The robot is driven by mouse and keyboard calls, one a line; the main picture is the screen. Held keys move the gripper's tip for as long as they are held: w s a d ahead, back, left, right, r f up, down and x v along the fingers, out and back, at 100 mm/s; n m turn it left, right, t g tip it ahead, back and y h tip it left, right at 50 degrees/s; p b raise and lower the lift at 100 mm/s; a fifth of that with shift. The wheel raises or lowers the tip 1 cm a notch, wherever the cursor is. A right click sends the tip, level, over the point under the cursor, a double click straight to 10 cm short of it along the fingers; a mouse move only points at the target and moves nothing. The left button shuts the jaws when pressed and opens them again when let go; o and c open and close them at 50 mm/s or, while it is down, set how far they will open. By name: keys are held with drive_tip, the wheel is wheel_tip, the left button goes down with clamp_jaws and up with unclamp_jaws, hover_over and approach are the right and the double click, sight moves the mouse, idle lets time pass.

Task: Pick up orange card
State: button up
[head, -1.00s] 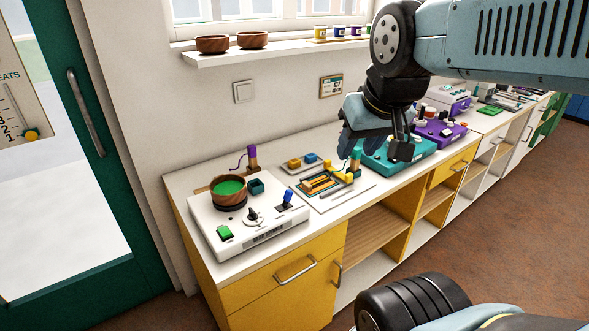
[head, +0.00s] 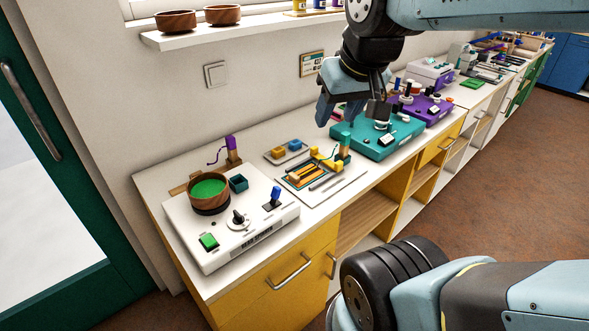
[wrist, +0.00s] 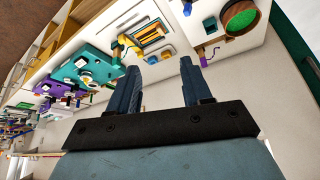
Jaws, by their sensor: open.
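An orange piece (head: 305,177), made of long orange strips at this size, lies on a teal-edged board on the white counter; I take it as the orange card, though its outline is unclear. It also shows in the wrist view (wrist: 152,34), beyond my fingers. My gripper (head: 337,118) is open and empty, above and behind the board near the teal machine, clear of the card. In the wrist view its two dark blue fingers (wrist: 162,68) are spread apart with nothing between them.
Yellow blocks and a green post (head: 345,143) stand at the board's right edge. A white machine (head: 230,235) with a green-filled wooden bowl (head: 208,191) is left, a teal machine (head: 372,140) right. A small tray (head: 286,150) with yellow and blue blocks lies behind. A wall shelf (head: 185,34) is above.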

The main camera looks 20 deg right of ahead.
drive_tip(key=w+f+n+g, duration=0.25)
drive_tip(key=w+f, duration=0.35)
drive_tip(key=w, duration=0.7)
drive_tip(key=n+g, duration=0.2)
drive_tip(key=g, duration=0.1)
approach(295, 176)
wheel_tip(295, 176, down, 9)
drive_tip(key=shift+a, duration=0.1)
drive_tip(key=shift+c, duration=0.4)
clamp_jaws()
